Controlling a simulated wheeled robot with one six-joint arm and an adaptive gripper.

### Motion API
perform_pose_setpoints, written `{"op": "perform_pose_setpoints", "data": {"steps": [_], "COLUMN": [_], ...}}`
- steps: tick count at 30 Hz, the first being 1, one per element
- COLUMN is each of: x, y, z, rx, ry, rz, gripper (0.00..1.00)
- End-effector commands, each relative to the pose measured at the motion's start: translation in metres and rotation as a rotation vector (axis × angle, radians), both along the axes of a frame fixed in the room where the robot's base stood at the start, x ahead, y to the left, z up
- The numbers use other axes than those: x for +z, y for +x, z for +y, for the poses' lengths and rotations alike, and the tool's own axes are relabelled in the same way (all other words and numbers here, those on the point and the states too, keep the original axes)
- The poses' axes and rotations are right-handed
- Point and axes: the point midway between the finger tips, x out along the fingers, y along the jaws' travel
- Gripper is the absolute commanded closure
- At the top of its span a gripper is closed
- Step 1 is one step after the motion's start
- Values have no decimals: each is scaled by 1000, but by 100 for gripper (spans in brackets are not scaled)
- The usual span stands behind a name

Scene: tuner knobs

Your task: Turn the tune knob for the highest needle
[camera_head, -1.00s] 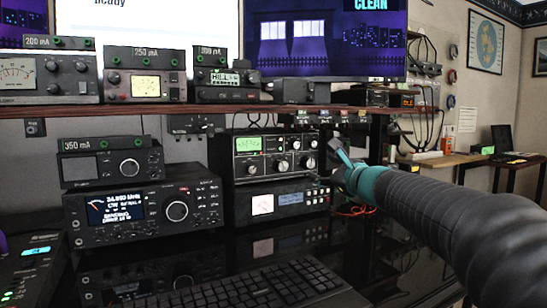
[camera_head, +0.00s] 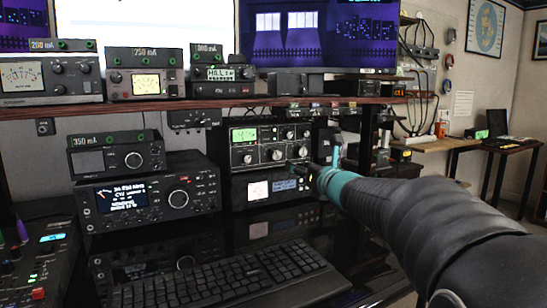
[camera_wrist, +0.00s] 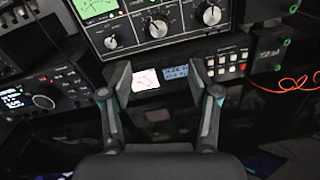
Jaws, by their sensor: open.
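The black tuner box (camera_head: 262,163) with a green lit meter (camera_head: 244,135) and several silver-faced knobs stands under the shelf. In the wrist view its green meter (camera_wrist: 95,8) is at the top, with a left knob (camera_wrist: 111,42), a middle knob (camera_wrist: 158,27) and a right knob (camera_wrist: 211,13). I cannot read which one is the tune knob, nor the needle's position. My gripper (camera_head: 328,168) is at the right front of the box in the head view. In the wrist view my gripper (camera_wrist: 160,82) is open and empty, its fingers apart below the knobs, touching none.
Below the tuner is a unit with a white meter (camera_wrist: 146,80) and a blue display (camera_wrist: 175,73). A radio (camera_head: 150,195) stands left, a keyboard (camera_head: 225,280) in front. A shelf (camera_head: 200,103) with several meters runs above. An orange cable (camera_wrist: 295,83) lies right.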

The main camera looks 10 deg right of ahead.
Motion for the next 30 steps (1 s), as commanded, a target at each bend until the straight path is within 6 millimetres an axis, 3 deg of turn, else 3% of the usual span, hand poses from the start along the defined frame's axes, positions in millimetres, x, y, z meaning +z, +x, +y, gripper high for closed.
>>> {"op": "perform_pose_setpoints", "data": {"steps": [18, 24, 30], "x": [0, 0, 0], "y": [99, 121, 130], "z": [30, 36, 38], "rx": [5, 5, 3], "ry": [-2, -2, -2], "rz": [2, 2, 1], "gripper": [39, 39, 39]}}
